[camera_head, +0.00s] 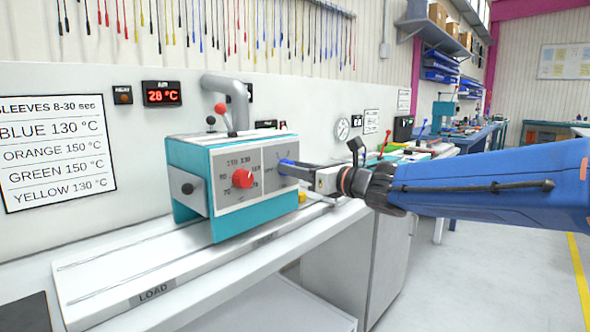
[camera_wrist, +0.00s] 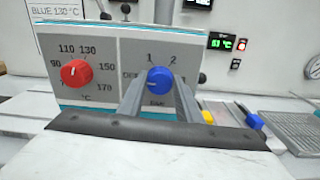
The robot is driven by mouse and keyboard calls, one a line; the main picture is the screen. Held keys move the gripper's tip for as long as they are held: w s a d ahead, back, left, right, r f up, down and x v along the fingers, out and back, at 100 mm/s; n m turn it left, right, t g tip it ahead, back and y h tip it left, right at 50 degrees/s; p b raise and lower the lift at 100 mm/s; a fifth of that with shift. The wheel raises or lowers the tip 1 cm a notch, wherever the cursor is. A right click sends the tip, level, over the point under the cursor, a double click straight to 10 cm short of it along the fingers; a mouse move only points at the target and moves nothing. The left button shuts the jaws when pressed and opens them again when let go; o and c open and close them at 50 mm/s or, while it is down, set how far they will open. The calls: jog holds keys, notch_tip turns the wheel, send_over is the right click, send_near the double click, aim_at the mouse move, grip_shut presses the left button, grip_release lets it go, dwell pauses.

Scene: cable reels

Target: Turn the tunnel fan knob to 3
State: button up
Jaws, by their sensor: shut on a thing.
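The tunnel fan knob is the blue knob (camera_wrist: 159,78) on the right half of the machine's grey panel (camera_wrist: 196,55). In the wrist view its white mark points left, towards the off label; 1 and 2 show above it, and the 3 is not clearly readable. My gripper (camera_wrist: 158,86) is shut on the blue knob, one finger on each side. In the head view my gripper (camera_head: 296,167) reaches the knob (camera_head: 286,164) from the right.
A red temperature knob (camera_head: 242,179) sits left of the fan knob on the teal and grey machine (camera_head: 199,227). A red-tipped lever (camera_head: 221,108) stands on top. A white rail (camera_head: 130,270) runs below. A yellow thing (camera_head: 302,197) lies near my gripper.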

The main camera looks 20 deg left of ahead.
jog(key=shift+f+m, duration=0.2)
jog(key=shift+m, duration=5.65)
jog(key=shift+f+m, duration=0.15)
jog(key=shift+m, duration=5.65)
jog(key=shift+f+m, duration=0.2)
jog(key=shift+m, duration=5.95)
jog(key=o, duration=1)
jog(key=shift+o, duration=0.2)
jog(key=shift+r, duration=0.1)
